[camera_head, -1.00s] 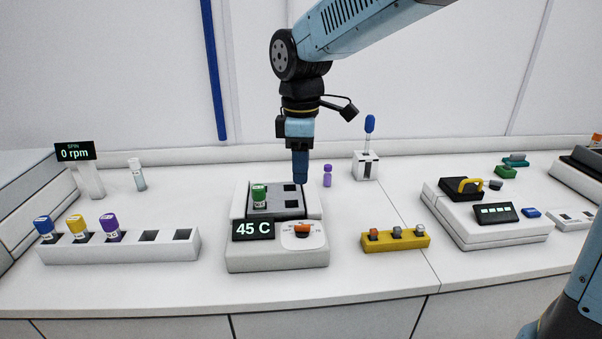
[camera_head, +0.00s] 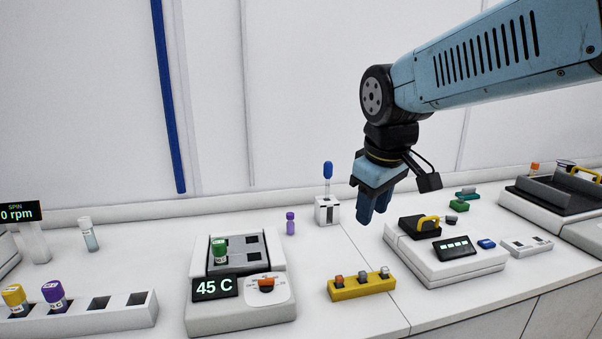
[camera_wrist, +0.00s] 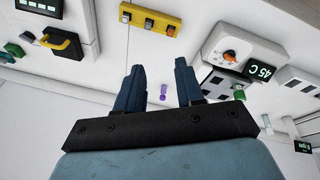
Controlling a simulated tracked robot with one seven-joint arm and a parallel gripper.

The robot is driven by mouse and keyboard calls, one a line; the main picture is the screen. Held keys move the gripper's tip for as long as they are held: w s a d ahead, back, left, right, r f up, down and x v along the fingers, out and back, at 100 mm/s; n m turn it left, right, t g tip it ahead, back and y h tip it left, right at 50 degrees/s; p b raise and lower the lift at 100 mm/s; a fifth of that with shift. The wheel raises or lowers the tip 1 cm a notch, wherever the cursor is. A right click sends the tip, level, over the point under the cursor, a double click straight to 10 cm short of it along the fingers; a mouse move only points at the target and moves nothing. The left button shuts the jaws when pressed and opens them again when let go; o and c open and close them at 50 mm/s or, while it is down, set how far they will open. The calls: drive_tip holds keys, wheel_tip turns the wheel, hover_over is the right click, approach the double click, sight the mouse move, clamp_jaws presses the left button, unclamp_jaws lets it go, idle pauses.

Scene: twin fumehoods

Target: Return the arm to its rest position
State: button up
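My gripper (camera_head: 372,208) hangs above the bench in the head view, fingers pointing down, between the heater block and the device with the yellow handle. In the wrist view my gripper (camera_wrist: 158,85) shows its two blue fingers apart with nothing between them but bench and a small purple vial far below. My blue arm reaches in from the upper right of the head view. The gripper touches nothing that I can see.
The heater block (camera_head: 240,318) reads 45 C and holds a green-capped vial (camera_head: 219,249). A yellow block (camera_head: 362,291), a white stand with a blue-topped tool (camera_head: 327,208), a purple vial (camera_head: 290,223) and a white vial rack (camera_head: 128,319) stand around. Air above the bench is free.

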drive_tip(key=s+d+f+m+t, duration=0.1)
drive_tip(key=s+d+m+t, duration=0.1)
drive_tip(key=s+d+m, duration=0.5)
drive_tip(key=d, duration=0.3)
drive_tip(key=shift+s+d+m, duration=0.4)
idle(1.4)
